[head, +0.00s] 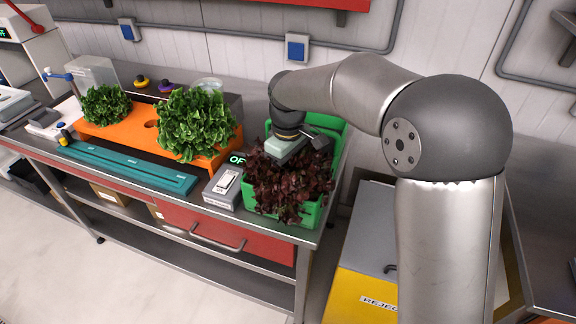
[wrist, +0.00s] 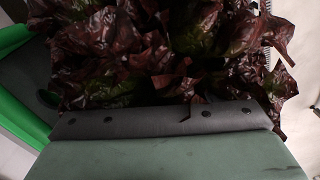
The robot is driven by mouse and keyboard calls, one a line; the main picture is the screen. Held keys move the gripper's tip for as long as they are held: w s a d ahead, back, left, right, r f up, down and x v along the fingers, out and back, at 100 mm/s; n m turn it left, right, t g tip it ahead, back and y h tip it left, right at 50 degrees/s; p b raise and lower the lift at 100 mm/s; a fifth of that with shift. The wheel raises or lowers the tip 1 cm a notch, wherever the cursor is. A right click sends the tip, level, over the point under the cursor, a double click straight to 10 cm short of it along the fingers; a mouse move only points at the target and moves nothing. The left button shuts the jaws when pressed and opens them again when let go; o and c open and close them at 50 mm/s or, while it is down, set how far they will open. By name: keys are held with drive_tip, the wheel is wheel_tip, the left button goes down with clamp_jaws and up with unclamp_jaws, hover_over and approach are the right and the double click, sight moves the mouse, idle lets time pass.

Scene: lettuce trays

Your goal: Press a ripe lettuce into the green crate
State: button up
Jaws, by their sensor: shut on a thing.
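A dark red lettuce (head: 290,187) sits in the green crate (head: 309,216) at the right end of the bench. Its leaves spread over the crate's near rim. My gripper (head: 290,150) is over the crate, pointing down, and is shut on the red lettuce. Its fingertips are hidden among the leaves. In the wrist view, the red lettuce (wrist: 170,45) fills the top beyond the grey-green gripper body, and the green crate's edge (wrist: 25,115) shows at the left. Two green lettuces, a large one (head: 195,122) and a smaller one (head: 105,104), stand in the orange tray (head: 140,140).
A switch box (head: 224,187) with a lit display stands just left of the crate. A teal bar (head: 125,167) lies along the bench front. A yellow and grey reject bin (head: 355,275) stands on the floor right of the bench. A clear container (head: 92,72) is at the back left.

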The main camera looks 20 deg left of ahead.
drive_tip(key=shift+f, duration=0.45)
idle(1.1)
drive_tip(key=o, duration=1.5)
drive_tip(key=shift+r, duration=0.1)
drive_tip(key=shift+r+p, duration=2.7)
drive_tip(key=shift+r, duration=0.75)
